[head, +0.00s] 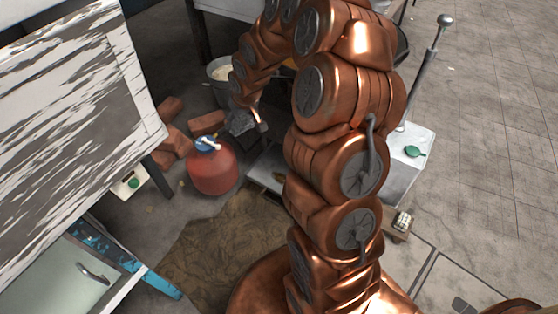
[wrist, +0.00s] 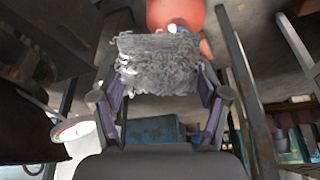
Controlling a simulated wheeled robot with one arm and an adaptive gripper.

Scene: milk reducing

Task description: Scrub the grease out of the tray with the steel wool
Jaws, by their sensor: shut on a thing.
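My gripper (wrist: 160,84) is shut on a grey, shaggy pad of steel wool (wrist: 157,62) in the wrist view. The pad sits between the two fingers and sticks out past their tips. In the head view my gripper (head: 247,124) hangs from the bent arm, above and right of a red tank, and the steel wool is too small to make out clearly. I cannot identify the tray or any grease for certain. A flat grey metal surface (head: 266,172) shows below the gripper, partly hidden by my arm.
The red tank (head: 213,170) with a blue top stands close by the gripper. Bricks (head: 172,140) lie left of it, and a pot (head: 221,71) with pale contents stands behind. A peeling white panel (head: 70,110) fills the left. Paved floor (head: 490,130) at right is mostly clear.

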